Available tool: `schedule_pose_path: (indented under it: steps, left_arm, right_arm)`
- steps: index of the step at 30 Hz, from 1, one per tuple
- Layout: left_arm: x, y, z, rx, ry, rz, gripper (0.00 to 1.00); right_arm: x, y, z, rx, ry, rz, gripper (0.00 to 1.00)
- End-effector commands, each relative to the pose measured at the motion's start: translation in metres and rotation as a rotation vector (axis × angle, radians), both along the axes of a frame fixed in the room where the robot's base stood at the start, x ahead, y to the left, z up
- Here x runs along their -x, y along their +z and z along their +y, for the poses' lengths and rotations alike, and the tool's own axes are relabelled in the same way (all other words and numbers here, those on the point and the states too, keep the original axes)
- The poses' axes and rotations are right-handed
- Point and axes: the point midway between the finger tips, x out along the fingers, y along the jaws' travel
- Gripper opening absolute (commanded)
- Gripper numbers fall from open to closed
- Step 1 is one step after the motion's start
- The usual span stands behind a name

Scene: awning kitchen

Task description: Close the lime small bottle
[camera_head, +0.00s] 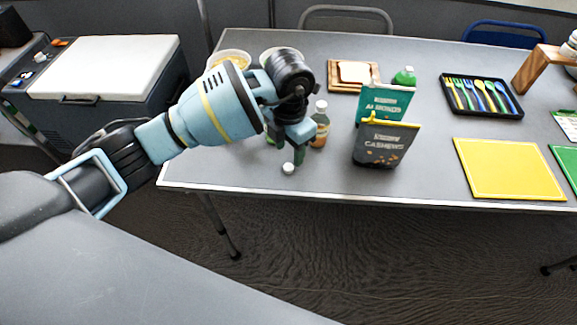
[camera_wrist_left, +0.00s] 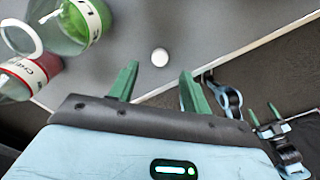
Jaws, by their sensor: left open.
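My left gripper (camera_head: 291,150) hangs above the table's front left part. In the left wrist view its two green fingers (camera_wrist_left: 159,68) are apart with nothing between them. A round white cap (camera_head: 288,168) lies on the table near the front edge; it also shows in the left wrist view (camera_wrist_left: 160,57), just past the fingertips. A green bottle (camera_wrist_left: 88,22) with a light label stands to its left in the wrist view; in the head view my gripper mostly hides it (camera_head: 270,141). A white ring beside it looks like an open bottle mouth. My right gripper (camera_wrist_left: 262,108) appears small, its fingers apart.
An orange-brown bottle (camera_head: 320,128) stands just right of my left gripper. The cashews box (camera_head: 384,146) and almonds box (camera_head: 388,101) stand farther right, with another green bottle (camera_head: 404,76) behind. A yellow board (camera_head: 508,168) lies at right. Bowls (camera_head: 231,57) stand behind my arm.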

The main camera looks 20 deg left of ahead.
Motion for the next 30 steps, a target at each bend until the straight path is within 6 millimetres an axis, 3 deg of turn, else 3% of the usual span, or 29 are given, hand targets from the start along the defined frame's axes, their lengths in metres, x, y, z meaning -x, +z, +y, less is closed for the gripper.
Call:
schedule_pose_path:
  steps: [5, 16, 27, 30]
  left_arm:
    - [0.001, -0.005, 0.0, 0.0, -0.001, 0.001, 0.48]
    - [0.003, -0.05, 0.001, 0.002, 0.0, 0.003, 0.48]
    - [0.002, -0.052, 0.001, 0.001, -0.001, 0.0, 0.48]
    - [0.002, -0.052, 0.001, 0.0, -0.001, -0.001, 0.35]
  right_arm:
    - [0.0, 0.0, 0.0, 0.0, 0.0, 0.001, 0.7]
    - [-0.001, 0.0, 0.0, 0.0, -0.002, -0.003, 0.7]
    - [-0.008, 0.001, 0.0, 0.0, -0.001, -0.014, 0.7]
    - [-0.008, 0.001, 0.0, 0.0, -0.001, -0.014, 0.7]
